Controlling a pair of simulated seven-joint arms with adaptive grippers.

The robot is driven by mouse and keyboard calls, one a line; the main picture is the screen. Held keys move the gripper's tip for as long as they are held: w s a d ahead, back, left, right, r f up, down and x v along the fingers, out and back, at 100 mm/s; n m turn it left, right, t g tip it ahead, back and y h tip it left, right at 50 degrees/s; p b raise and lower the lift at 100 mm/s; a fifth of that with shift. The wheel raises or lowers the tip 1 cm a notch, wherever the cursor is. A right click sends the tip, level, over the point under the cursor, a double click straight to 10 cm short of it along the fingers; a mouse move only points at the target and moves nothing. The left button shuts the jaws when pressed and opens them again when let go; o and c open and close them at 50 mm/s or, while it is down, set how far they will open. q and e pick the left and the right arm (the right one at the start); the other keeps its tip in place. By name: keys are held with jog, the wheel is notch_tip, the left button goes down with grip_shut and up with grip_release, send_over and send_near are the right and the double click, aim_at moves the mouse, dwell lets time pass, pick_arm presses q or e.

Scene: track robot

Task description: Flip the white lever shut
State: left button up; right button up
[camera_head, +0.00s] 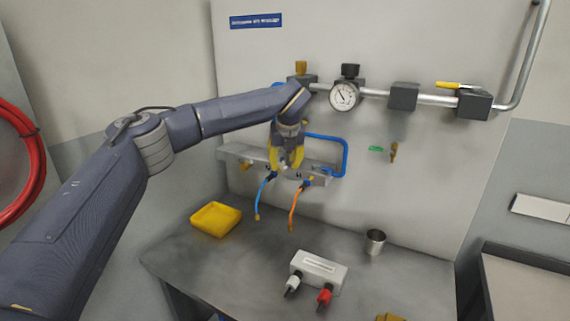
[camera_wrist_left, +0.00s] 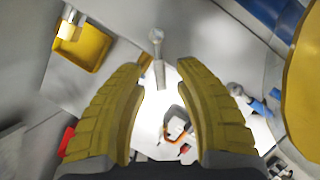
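My left gripper (camera_head: 287,164) is at the grey wall-mounted bar (camera_head: 234,153), its yellow fingers pointing down and apart. In the left wrist view, a pale lever with a rounded end (camera_wrist_left: 157,60) shows between and beyond the spread fingertips (camera_wrist_left: 160,68). I see no contact between the fingers and the lever. In the head view the gripper mostly hides the lever, with only a small pale patch between the fingers. My right gripper cannot be made out.
Blue (camera_head: 262,192) and orange (camera_head: 295,205) hoses hang below the bar; a blue pipe (camera_head: 346,155) loops right of the gripper. The table holds a yellow tray (camera_head: 216,219), a metal cup (camera_head: 375,242) and a white connector box (camera_head: 319,268). A gauge (camera_head: 343,97) is above.

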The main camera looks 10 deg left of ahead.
aim_at(284, 164)
pick_arm(q)
jog(key=shift+s+d+r, duration=0.1)
jog(key=shift+s+r, duration=0.05)
jog(key=shift+r, duration=0.35)
jog(key=shift+v, duration=1.15)
jog(key=s+d, duration=0.1)
jog(key=s, duration=0.2)
jog(key=s+d, duration=0.2)
jog(key=s, duration=0.2)
jog(key=s+d, duration=0.1)
jog(key=s, duration=0.3)
jog(key=shift+d+f, duration=0.15)
jog(key=shift+d, duration=0.2)
jog(key=shift+o, duration=0.4)
